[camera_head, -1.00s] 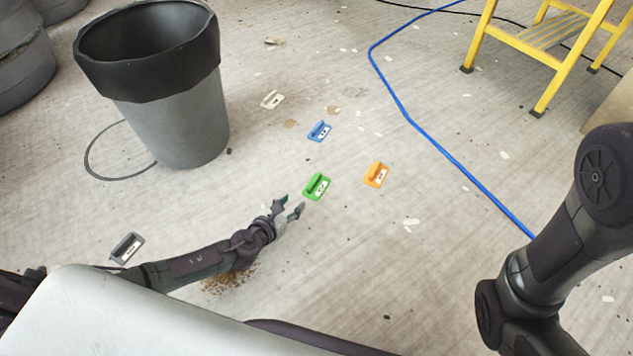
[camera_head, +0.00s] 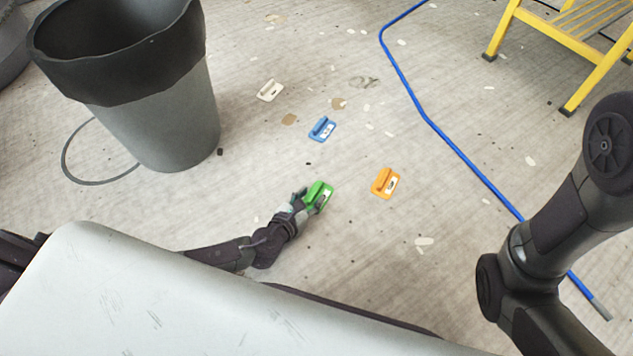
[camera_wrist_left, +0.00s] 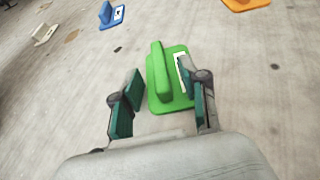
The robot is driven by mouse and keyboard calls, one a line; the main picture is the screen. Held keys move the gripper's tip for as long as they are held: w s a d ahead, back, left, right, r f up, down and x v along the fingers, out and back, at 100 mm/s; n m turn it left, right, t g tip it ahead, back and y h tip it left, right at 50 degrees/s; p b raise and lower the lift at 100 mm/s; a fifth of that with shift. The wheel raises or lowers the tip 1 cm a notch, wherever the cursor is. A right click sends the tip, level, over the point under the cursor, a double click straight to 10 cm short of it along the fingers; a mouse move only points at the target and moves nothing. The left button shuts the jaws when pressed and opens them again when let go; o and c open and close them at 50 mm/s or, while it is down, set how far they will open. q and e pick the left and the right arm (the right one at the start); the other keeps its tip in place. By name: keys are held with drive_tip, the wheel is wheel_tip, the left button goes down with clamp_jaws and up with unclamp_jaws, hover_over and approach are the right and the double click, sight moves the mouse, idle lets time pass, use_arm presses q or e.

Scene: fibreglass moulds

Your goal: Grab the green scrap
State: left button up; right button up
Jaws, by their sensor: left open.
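The green scrap (camera_head: 319,195) is a flat plate with a raised rib and a white label, lying on the floor near the middle of the head view. My left gripper (camera_head: 309,197) reaches it from the lower left. In the left wrist view the green scrap (camera_wrist_left: 168,78) lies between and just ahead of the open fingers of my left gripper (camera_wrist_left: 166,98). The right finger overlaps its label side. The rib stands between the fingers, with a gap to the left one. My right gripper is out of view; only my right arm's links show.
An orange scrap (camera_head: 386,183) lies to the right, a blue scrap (camera_head: 322,129) and a white scrap (camera_head: 270,90) farther back. A grey bin (camera_head: 165,125) with a black liner stands at left. A blue hose (camera_head: 455,147) and yellow step stool (camera_head: 545,50) are at right.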

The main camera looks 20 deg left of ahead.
use_arm(q)
drive_tip(key=shift+w, duration=0.1)
clamp_jaws()
drive_tip(key=shift+r, duration=0.1)
